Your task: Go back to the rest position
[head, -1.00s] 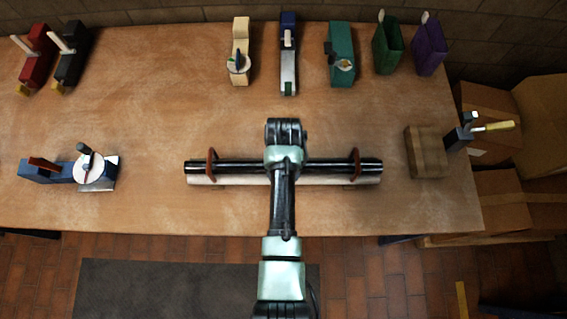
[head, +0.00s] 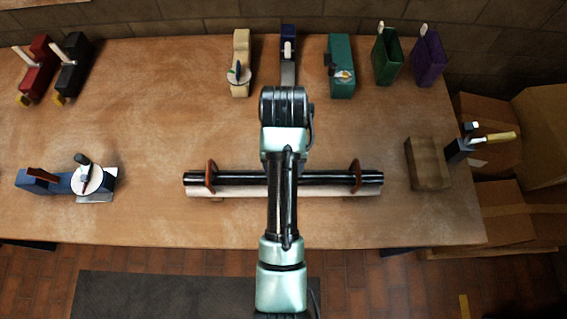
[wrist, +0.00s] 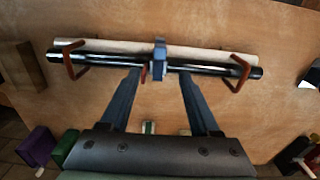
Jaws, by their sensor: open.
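My gripper (wrist: 160,76) shows in the wrist view with its two fingers spread apart and nothing held between them. Beyond the fingertips is a black pole (wrist: 210,69) with a pale strip along it. The pole lies across two red-brown hooked holders (wrist: 240,72). A small blue collar (wrist: 158,62) sits around the middle of the pole, seen between the fingertips. In the head view the black pole (head: 235,178) lies across the table, and my arm covers its middle. My gripper is hidden beneath the arm there.
The table (head: 140,130) holds a blue device with a white disc (head: 92,180) at left and a wooden block (head: 428,163) at right. Red and black devices stand at back left. Several tools and a green (head: 388,55) and purple holder (head: 428,57) line the back.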

